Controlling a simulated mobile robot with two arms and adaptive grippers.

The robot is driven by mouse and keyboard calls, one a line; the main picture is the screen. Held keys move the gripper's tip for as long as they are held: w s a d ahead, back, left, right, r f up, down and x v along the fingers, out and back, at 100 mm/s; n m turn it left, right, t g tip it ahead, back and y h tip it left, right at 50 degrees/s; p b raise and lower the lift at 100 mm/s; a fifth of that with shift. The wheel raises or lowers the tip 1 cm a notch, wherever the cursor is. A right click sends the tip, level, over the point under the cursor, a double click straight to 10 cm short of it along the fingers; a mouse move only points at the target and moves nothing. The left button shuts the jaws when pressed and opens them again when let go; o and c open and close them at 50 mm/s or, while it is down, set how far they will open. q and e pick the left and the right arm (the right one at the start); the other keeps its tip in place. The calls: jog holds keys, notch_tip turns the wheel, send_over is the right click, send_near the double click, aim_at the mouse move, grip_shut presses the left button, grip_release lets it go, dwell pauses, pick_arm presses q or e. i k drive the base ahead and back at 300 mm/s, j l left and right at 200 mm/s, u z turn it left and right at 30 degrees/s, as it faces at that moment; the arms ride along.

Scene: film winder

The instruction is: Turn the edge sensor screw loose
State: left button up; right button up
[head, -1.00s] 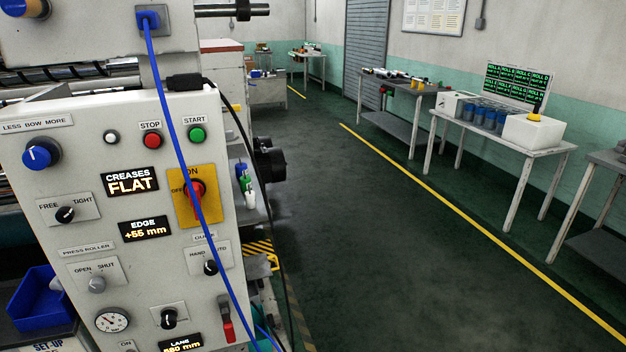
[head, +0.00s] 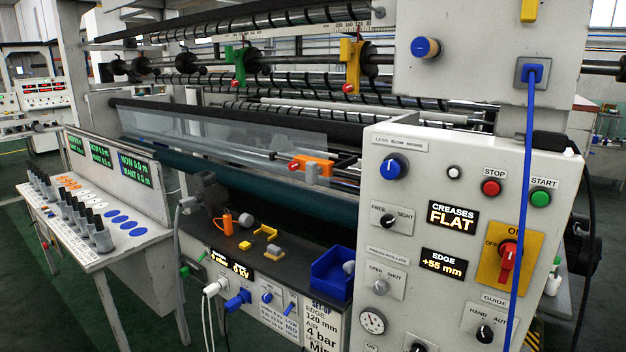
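An orange block (head: 318,164) with a red knob (head: 294,166) on its left side sits on a rail by the clear film web (head: 225,140). It may be the edge sensor with its screw; I see no label on it. A small grey piece hangs below the block. The EDGE display (head: 443,264) on the control panel reads +55 mm. Neither of my grippers shows in the head view. I cannot tell from here whether the red knob is tight or loose.
The control panel (head: 385,250) stands at the front right, with a blue cable over it. A green holder (head: 239,66) and a yellow holder (head: 350,62), each with a red knob, hang above. A shelf with a blue bin (head: 332,275) lies below the web.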

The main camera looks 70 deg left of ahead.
aim_at(292, 166)
jog(key=u, duration=2.15)
